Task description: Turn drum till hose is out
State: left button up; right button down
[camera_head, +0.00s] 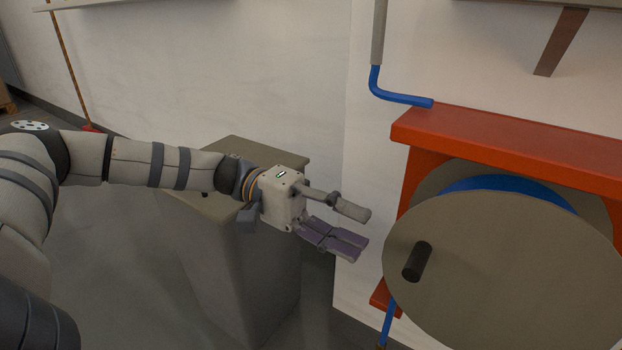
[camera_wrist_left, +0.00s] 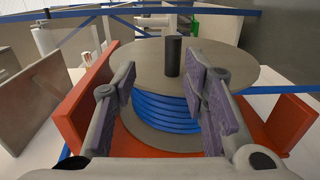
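The hose drum (camera_head: 500,270) is a large grey-brown disc in a red-orange frame (camera_head: 510,140) on the wall at the right. A black crank handle (camera_head: 418,262) sticks out near the left edge of its front face. Blue hose (camera_head: 510,184) is wound on the drum; the coils also show in the left wrist view (camera_wrist_left: 165,108). A piece of blue hose (camera_head: 388,322) hangs below the drum. My left gripper (camera_head: 356,228) is open and empty, left of the drum and apart from the handle. In the left wrist view the handle (camera_wrist_left: 173,56) stands beyond the fingers. My right gripper is not in view.
A grey pedestal or bin (camera_head: 240,270) stands below my left forearm. A grey pipe with a blue hose end (camera_head: 405,98) comes down the wall above the frame. A brown bracket (camera_head: 562,42) is at the upper right. Free space lies between my gripper and the drum.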

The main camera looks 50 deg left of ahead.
pick_arm(q)
jog(key=shift+r+p+v, duration=0.2)
jog(key=shift+p+v, duration=0.35)
jog(key=shift+v, duration=2.15)
